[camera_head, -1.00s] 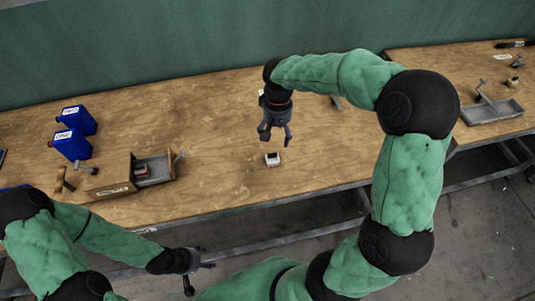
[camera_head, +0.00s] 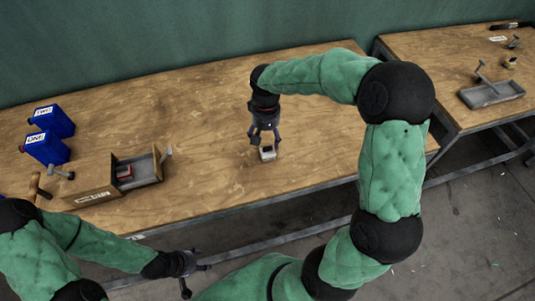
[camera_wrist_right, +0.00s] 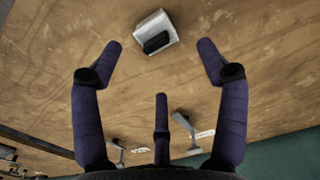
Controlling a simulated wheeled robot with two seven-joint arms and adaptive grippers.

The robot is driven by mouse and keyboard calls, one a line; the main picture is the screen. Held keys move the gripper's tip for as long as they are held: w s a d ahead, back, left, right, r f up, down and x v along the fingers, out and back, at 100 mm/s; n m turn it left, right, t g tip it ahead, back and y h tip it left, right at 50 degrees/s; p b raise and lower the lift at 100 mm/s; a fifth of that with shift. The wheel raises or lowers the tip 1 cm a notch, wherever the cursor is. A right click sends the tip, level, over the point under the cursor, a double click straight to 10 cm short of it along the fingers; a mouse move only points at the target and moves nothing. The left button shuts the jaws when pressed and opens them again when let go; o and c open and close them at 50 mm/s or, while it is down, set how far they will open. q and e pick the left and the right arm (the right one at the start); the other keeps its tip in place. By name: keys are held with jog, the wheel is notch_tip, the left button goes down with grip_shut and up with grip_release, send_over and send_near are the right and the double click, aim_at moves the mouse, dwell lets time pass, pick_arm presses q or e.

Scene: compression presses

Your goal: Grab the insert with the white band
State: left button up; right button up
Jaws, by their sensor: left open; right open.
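The insert with the white band (camera_head: 268,153) is a small block, white with a dark part, on the bare wood table. In the right wrist view the white-banded insert (camera_wrist_right: 157,26) lies at the top middle, just beyond and between the fingertips. My right gripper (camera_head: 265,141) is open, fingers pointing down, close above the insert and holding nothing; whether it touches cannot be told. Its spread fingers also show in the wrist view (camera_wrist_right: 160,49). My left gripper (camera_head: 192,276) is open and empty, in front of the table's near edge.
A wooden box with a grey tray (camera_head: 146,170) holds a red-topped piece (camera_head: 124,172) at the left. Two blue containers (camera_head: 47,148) stand behind it. A second table (camera_head: 455,70) at right bears a grey press tray (camera_head: 492,94). Wood around the insert is clear.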

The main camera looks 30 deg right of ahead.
aim_at(268, 147)
jog(key=shift+f, duration=0.9)
jog(key=f, duration=0.1)
jog(key=f+b, duration=0.1)
jog(key=f, duration=0.1)
jog(key=f+b, duration=0.1)
jog(key=f, duration=0.1)
jog(key=shift+s+d, duration=0.1)
jog(key=shift+d, duration=0.15)
jog(key=c, duration=1.4)
